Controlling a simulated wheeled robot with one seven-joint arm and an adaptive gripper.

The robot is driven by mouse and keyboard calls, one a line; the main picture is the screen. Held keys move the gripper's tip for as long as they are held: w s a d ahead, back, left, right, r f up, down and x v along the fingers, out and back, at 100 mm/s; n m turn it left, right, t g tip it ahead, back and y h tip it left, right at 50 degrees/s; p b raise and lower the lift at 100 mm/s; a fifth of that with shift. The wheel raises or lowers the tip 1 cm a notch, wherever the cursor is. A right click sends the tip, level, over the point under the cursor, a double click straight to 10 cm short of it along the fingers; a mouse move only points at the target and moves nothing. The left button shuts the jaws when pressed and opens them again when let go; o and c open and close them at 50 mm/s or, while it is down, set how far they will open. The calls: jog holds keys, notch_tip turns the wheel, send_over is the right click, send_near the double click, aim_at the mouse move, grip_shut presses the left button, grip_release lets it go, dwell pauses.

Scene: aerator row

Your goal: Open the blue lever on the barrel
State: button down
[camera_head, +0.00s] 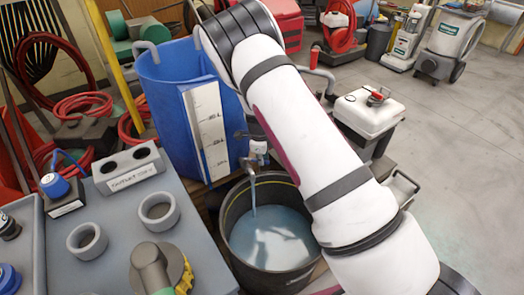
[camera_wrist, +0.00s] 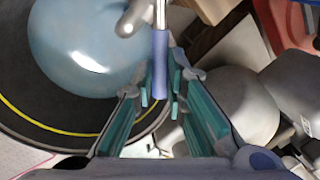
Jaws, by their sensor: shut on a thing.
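The blue barrel (camera_head: 165,88) stands at the upper middle of the head view, with a white litre scale on its front. Its metal tap (camera_head: 258,150) sits low on its right side, and a stream of water runs from it into a black bucket (camera_head: 232,209). In the wrist view the lever's blue handle (camera_wrist: 160,48) lies between the fingertips of my gripper (camera_wrist: 163,84), and the gripper is shut on it. In the head view my white arm hides most of the gripper and the lever.
The bucket, also in the wrist view (camera_wrist: 62,137), holds water. A grey bench (camera_head: 205,262) with ring holders and a small blue-capped bottle (camera_head: 55,185) stands at left. A white box (camera_head: 370,112) stands right of my arm. The floor (camera_head: 455,150) at right is clear.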

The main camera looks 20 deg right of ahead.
jog(key=shift+s+a+m+g+h+p, duration=0.2)
jog(key=shift+s+a+m, duration=0.35)
jog(key=shift+m, duration=0.95)
jog(key=shift+s+a+m+g+h+p, duration=0.25)
jog(key=shift+a+m, duration=0.5)
jog(key=shift+m, duration=0.75)
jog(key=shift+s+a+m+g+h+p, duration=0.1)
jog(key=shift+s+a+m+g+p, duration=0.35)
jog(key=shift+m, duration=1.05)
jog(key=shift+s+a, duration=0.1)
jog(key=shift+a, duration=0.15)
jog(key=c, duration=1.6)
grip_release()
notch_tip(320, 180, up, 12)
jog(key=a, duration=0.2)
jog(key=shift+s+f, duration=0.15)
jog(key=shift+s, duration=0.2)
jog(key=shift+a, duration=0.1)
